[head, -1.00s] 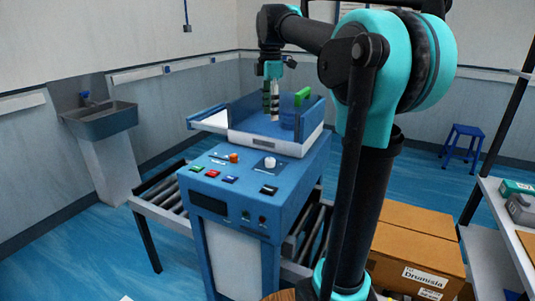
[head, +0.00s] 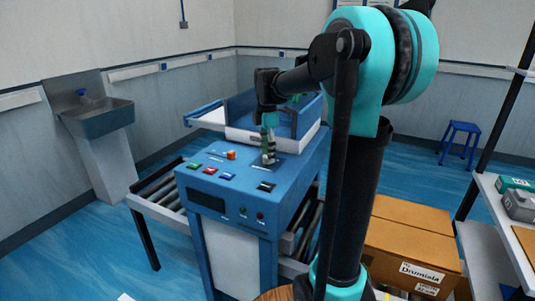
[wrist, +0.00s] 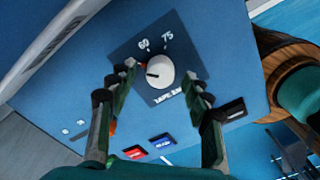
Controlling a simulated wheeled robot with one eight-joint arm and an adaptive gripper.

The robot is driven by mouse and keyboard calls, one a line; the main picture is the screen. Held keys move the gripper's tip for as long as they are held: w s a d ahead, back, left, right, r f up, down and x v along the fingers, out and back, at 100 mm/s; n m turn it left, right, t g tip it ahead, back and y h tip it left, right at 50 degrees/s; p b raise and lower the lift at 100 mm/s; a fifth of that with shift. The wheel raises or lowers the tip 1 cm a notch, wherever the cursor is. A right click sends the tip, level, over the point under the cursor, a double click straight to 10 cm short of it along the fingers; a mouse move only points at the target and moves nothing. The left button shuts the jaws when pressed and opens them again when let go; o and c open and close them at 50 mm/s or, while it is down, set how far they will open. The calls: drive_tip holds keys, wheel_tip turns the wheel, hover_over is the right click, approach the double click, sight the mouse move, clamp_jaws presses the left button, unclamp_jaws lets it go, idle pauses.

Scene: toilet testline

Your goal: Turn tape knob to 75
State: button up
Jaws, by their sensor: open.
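The tape knob (wrist: 160,71) is a white round dial on a dark square plate (wrist: 184,50) with the printed marks 60 and 75. A dark pointer line on the knob points left in the wrist view, below the 60 mark. My gripper (wrist: 163,76) is open, with one finger on each side of the knob. Whether the fingertips touch it I cannot tell.
An orange knob (head: 231,155) and several coloured buttons (head: 210,170) sit left of my gripper. Behind it is the machine's raised tray with blue sides (head: 240,107). Cardboard boxes (head: 412,240) and a shelf (head: 490,195) stand to the right.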

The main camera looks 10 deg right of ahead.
drive_tip(key=shift+f, duration=0.35)
drive_tip(key=shift+c, duration=0.5)
clamp_jaws()
